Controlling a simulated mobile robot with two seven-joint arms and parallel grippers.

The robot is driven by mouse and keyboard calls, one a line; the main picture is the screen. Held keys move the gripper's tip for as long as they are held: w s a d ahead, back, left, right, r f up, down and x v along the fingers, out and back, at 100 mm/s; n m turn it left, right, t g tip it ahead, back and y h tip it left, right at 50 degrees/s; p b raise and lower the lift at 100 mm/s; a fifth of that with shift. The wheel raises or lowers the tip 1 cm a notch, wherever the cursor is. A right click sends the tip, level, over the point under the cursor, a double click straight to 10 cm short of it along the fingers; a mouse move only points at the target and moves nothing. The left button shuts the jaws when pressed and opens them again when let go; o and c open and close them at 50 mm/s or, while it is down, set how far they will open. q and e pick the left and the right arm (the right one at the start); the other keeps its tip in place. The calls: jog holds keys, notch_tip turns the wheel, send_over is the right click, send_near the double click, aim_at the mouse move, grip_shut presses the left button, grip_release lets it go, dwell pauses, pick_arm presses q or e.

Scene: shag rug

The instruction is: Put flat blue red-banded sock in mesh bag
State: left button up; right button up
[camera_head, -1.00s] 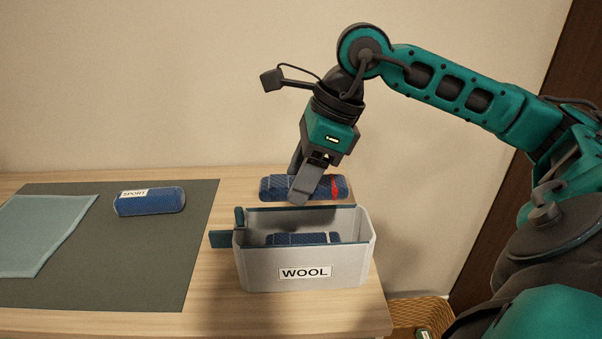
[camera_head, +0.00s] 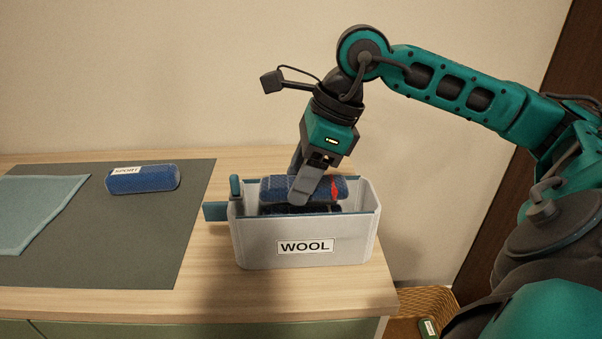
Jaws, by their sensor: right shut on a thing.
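My right gripper (camera_head: 304,190) points down and is shut on a dark blue sock with a red band (camera_head: 334,188) near its right end. The sock lies level at the mouth of the grey bin labelled WOOL (camera_head: 350,248), partly below its rim. It looks like a thick rounded bundle. Another dark blue item (camera_head: 285,209) shows just under it in the bin, mostly hidden. A pale teal flat piece (camera_head: 35,210), possibly the mesh bag, lies at the left on the dark mat. My left gripper is not in view.
A blue roll labelled SPORT (camera_head: 143,180) lies on the dark grey mat (camera_head: 120,240). A teal tab sticks out at the bin's left side. A wicker basket (camera_head: 405,305) with a dark green labelled item (camera_head: 428,328) stands low at the right, beyond the table edge.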

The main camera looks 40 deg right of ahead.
jog(key=o, duration=1.1)
jog(key=shift+r, duration=0.15)
